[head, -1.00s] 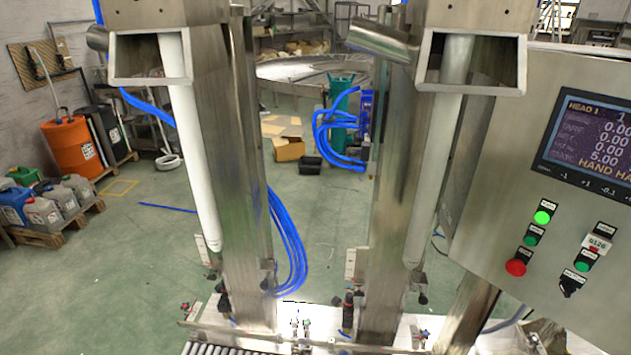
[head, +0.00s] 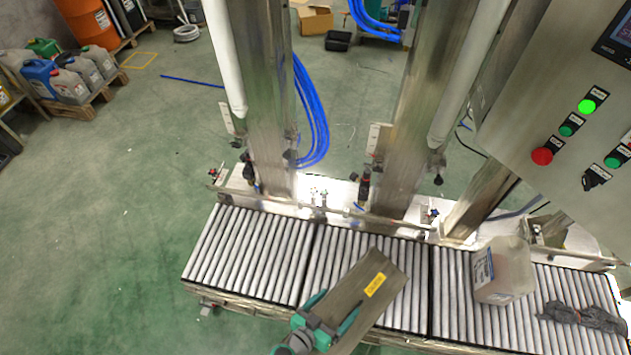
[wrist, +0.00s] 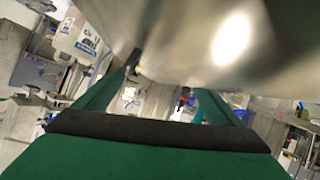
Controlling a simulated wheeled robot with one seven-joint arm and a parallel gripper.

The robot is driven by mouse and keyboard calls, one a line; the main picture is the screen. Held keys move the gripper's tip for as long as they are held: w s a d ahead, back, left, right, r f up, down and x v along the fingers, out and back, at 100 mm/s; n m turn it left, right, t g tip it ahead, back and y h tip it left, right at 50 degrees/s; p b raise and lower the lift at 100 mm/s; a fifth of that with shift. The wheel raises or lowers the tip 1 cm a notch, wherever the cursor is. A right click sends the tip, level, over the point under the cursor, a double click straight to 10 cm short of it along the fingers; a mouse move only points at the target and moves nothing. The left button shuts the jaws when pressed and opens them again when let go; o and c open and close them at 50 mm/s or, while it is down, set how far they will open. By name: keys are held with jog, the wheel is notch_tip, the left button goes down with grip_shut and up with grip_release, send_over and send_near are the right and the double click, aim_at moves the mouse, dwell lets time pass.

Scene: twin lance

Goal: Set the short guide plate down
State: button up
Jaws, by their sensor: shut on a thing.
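The short guide plate (head: 352,308) is a flat metal plate with a yellow label. My green and grey gripper (head: 330,318) is shut on its lower left part in the head view. The plate lies slanted across the picture over the middle of the roller conveyor (head: 250,258), its lower end past the front edge. I cannot tell whether it touches the rollers. In the wrist view the shiny plate (wrist: 215,45) fills the top, and the green fingers (wrist: 150,100) reach towards it. Their contact with the plate is partly hidden.
A translucent jug (head: 508,272) stands on the rollers to the right, with a dark crumpled thing (head: 585,318) beyond it. Two metal columns with white tubes rise behind the conveyor. A control panel (head: 560,110) hangs at the upper right. The rollers at left are bare.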

jog(key=w+a+r+n+t+y, duration=0.1)
jog(key=w+a+r+n+y, duration=0.1)
jog(key=w, duration=0.6)
jog(key=w+a+r+n+t+y, duration=0.2)
jog(key=w+a+n+y, duration=0.3)
jog(key=w, duration=0.3)
jog(key=shift+w+n+t+y, duration=0.15)
jog(key=shift+n+t+y, duration=0.15)
jog(key=shift+n+y, duration=0.55)
jog(key=shift+d, duration=0.1)
